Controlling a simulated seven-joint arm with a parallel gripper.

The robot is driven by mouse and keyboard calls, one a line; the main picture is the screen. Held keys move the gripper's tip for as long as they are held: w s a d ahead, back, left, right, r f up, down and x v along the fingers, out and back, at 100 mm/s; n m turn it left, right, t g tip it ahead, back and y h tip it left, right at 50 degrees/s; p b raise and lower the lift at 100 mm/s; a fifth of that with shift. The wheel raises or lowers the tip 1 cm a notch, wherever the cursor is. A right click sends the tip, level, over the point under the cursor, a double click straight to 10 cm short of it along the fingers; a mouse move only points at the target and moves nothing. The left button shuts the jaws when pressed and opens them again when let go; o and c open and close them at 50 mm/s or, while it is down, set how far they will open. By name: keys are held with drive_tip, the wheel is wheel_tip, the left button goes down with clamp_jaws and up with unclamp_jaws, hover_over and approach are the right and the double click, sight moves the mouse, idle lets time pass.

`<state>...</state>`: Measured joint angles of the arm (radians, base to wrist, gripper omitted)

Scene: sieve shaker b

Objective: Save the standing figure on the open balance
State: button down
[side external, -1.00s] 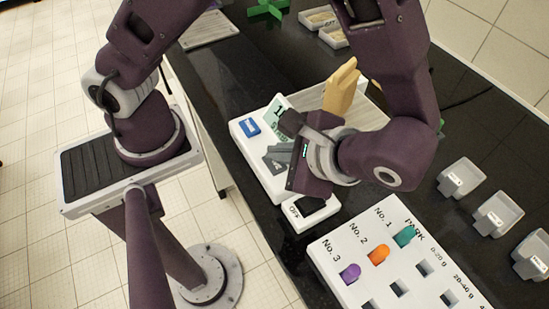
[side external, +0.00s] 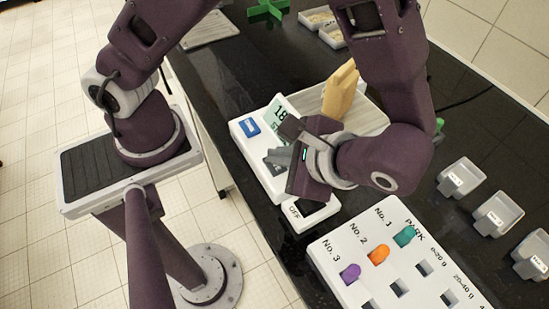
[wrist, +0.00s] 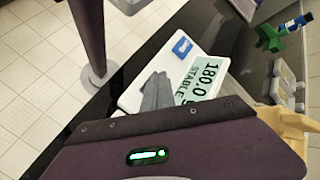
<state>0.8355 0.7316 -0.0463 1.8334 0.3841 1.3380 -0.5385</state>
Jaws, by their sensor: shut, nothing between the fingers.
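The balance (side external: 243,133) is a white unit on the dark bench, with a blue key at its left corner. Its display (wrist: 207,82) reads 180.0 and STABLE in the wrist view. The blue key (wrist: 182,47) is uncovered there. A tan, angular piece (side external: 341,88) stands upright on the ribbed plate behind my wrist; its lower part is hidden. My gripper (side external: 277,160) is shut and empty, with its grey fingertips over the front of the balance near the display. The fingers (wrist: 157,92) also show in the wrist view; contact cannot be told.
A white box marked OFF (side external: 312,213) sits just below my gripper. A white rack (side external: 378,283) with purple, orange and teal pieces stands in front. Several labelled grey bins (side external: 462,177) are at the right. A green cross (side external: 268,9) lies at the back.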

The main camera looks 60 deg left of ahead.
sight(278, 167)
drive_tip(key=shift+r, duration=0.85)
drive_tip(key=shift+r, duration=2.55)
drive_tip(key=s+a+r+n+t+h, duration=0.3)
drive_tip(key=a+r+n+t+h, duration=0.3)
drive_tip(key=a+r+h, duration=0.3)
drive_tip(key=shift+s+a+r+n+t, duration=0.3)
drive_tip(key=shift+a+r+t, duration=0.2)
drive_tip(key=shift+a+t, duration=0.4)
